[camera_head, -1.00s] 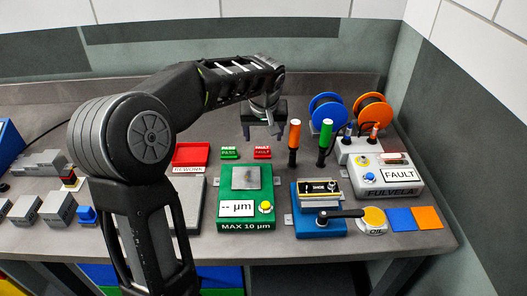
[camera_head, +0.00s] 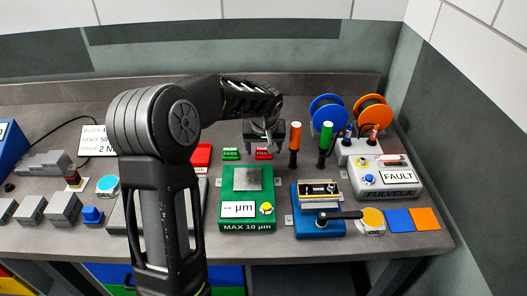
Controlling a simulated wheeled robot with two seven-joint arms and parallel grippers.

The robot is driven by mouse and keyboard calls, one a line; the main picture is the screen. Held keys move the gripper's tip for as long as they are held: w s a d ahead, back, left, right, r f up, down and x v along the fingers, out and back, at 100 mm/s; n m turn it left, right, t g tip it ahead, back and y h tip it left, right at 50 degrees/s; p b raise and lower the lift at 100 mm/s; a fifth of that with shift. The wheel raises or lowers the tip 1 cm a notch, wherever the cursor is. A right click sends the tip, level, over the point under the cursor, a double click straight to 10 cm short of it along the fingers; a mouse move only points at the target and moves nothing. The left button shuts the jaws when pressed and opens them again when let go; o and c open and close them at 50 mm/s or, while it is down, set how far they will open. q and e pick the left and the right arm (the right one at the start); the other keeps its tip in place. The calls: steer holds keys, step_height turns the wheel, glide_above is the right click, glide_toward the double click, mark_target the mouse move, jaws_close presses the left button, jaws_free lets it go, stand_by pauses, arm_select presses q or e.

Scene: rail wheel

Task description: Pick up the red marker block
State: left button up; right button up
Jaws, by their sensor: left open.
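The red marker block (camera_head: 263,154) is a small red block with white lettering. It lies on the grey bench behind the green gauge, to the right of a similar green marker block (camera_head: 230,154). My left gripper (camera_head: 267,145) is open and points down just above and behind the red block. The fingertips are small and dark here, so I cannot tell whether they touch the block. My left arm comes up from the front and bends over the bench. My right gripper is not in view.
The green gauge (camera_head: 247,212) stands in front of the marker blocks. Orange (camera_head: 294,141) and green-topped (camera_head: 325,142) tools stand upright just right of the gripper. A red tray (camera_head: 201,155) is partly hidden by my arm.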

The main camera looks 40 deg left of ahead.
arm_select(q)
steer(key=shift+c, duration=0.2)
stand_by(0.4)
steer(key=c, duration=1.4)
